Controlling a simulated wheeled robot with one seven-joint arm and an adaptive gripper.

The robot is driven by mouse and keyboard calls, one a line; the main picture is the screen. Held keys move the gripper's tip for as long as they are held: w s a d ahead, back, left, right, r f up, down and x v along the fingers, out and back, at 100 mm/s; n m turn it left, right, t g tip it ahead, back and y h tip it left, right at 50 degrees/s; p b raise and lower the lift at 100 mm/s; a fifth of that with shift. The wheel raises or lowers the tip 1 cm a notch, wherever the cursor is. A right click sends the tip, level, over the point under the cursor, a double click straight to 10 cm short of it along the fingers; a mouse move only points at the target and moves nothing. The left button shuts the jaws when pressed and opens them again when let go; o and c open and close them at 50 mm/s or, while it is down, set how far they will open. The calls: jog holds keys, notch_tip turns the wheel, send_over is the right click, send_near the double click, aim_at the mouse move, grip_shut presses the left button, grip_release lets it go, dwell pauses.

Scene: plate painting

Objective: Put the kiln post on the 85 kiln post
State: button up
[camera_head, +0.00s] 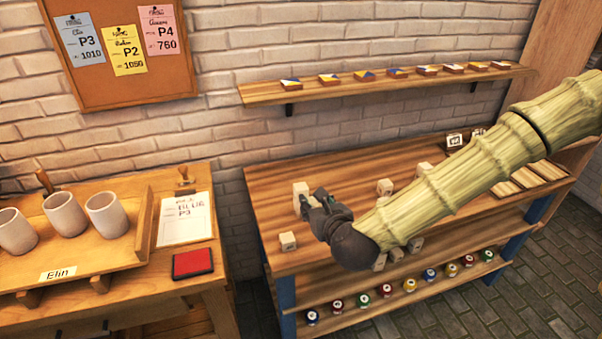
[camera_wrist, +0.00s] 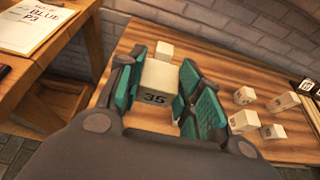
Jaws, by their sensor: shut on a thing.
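My gripper (camera_wrist: 170,88) is shut on a pale cube-like kiln post marked 35 (camera_wrist: 158,84), which sits between its teal fingers in the wrist view. A second pale post (camera_wrist: 164,50) stands just beyond it; no number on it is readable. In the head view my gripper (camera_head: 314,204) is over the left part of the wooden table, with a pale post (camera_head: 301,190) at its fingertips. I cannot tell there whether this is the held post or the one beyond. Which post is the 85 I cannot read.
Another pale post (camera_head: 288,241) stands near the table's front left corner. Several numbered posts (camera_wrist: 273,131) stand to the right, partly behind my arm in the head view. A brick wall is behind, with a tile shelf (camera_head: 390,84) above. A side table (camera_head: 225,262) stands left.

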jog(key=p, duration=0.5)
send_over(302, 188)
jog(key=shift+s+f, duration=0.1)
jog(key=shift+f, duration=0.4)
jog(key=shift+f+p, duration=1.05)
jog(key=shift+f, duration=0.7)
jog(key=shift+f, duration=0.2)
jog(key=o, duration=1.1)
jog(key=shift+c, duration=0.2)
jog(key=shift+r, duration=0.15)
jog(key=b+v, duration=0.3)
jog(key=v, duration=0.9)
jog(key=shift+b, duration=0.35)
